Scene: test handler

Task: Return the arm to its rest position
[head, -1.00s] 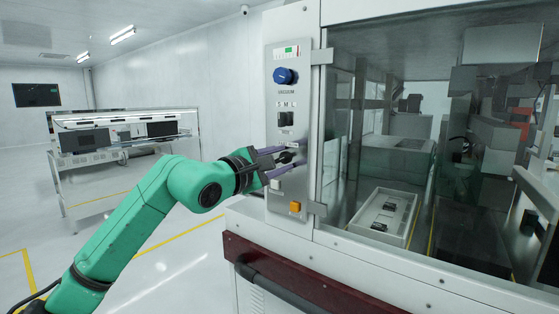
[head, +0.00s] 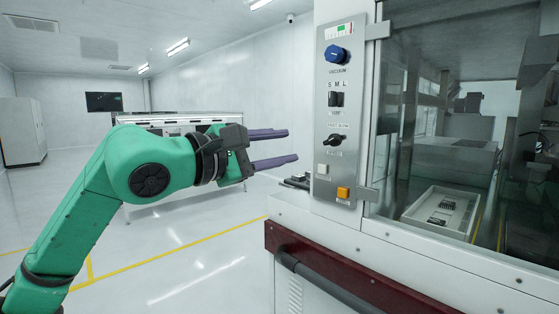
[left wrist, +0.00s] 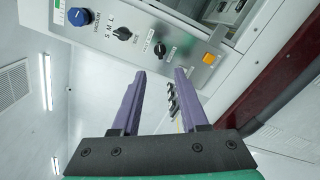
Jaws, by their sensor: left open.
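My left arm is green, and its left gripper (head: 282,147) has two long purple fingers. In the head view it points right, to the left of the control panel (head: 322,190), with nothing between the fingers. It is open and apart from the panel. In the left wrist view the gripper (left wrist: 160,72) also shows open and empty, with the panel (left wrist: 150,22) beyond its fingertips. The panel carries a blue vacuum knob (head: 337,55), two black switches and an orange button (head: 343,193). My right gripper is not in view.
The handler's glass window (head: 450,110) shows a white tray (head: 440,212) with dark parts inside. A dark red rail (head: 340,275) and a black bar run along its front. A bench (head: 160,122) stands behind my arm. The floor left of the handler is clear.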

